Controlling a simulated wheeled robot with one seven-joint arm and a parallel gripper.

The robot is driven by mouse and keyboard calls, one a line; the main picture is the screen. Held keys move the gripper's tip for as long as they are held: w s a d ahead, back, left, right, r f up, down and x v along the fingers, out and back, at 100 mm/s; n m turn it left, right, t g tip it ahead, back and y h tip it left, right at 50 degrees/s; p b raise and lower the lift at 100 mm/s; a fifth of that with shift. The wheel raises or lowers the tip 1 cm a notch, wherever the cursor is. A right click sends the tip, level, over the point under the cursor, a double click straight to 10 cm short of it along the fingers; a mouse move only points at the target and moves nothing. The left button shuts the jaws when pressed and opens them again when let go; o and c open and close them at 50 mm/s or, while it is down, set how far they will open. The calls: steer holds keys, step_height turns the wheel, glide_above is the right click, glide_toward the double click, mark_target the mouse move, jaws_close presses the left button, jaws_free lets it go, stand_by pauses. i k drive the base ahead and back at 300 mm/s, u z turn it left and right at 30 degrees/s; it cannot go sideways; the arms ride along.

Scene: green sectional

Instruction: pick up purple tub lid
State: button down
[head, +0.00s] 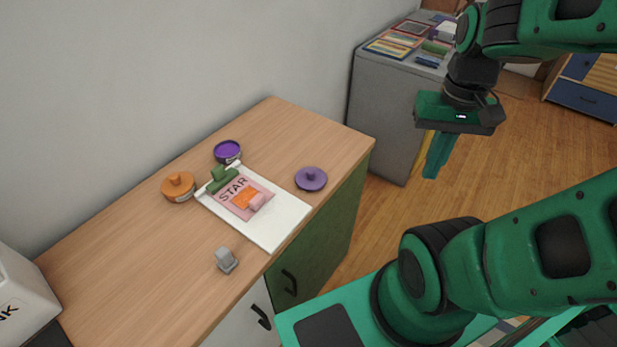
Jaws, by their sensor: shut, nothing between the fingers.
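The purple tub lid (311,179) is a round disc with a small knob on top. It lies on the wooden counter (150,280) near its right end, beside the white sheet. A purple tub (227,151), open at the top, stands further back near the wall, apart from the lid. My gripper (433,160) hangs in the air to the right of the counter, over the floor side, pointing down. It is shut and empty, well away from the lid.
A white sheet (279,226) bears a pink STAR card (236,189) and small green, orange and pink pieces. An orange lidded tub (178,186) and a grey block (226,260) stand nearby. A grey cabinet (383,115) with books stands behind.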

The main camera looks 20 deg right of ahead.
mark_target(310, 179)
steer(key=u, duration=0.65)
steer(key=k, duration=1.1)
steer(key=z, duration=0.85)
steer(key=i, duration=1)
steer(key=u, duration=0.05)
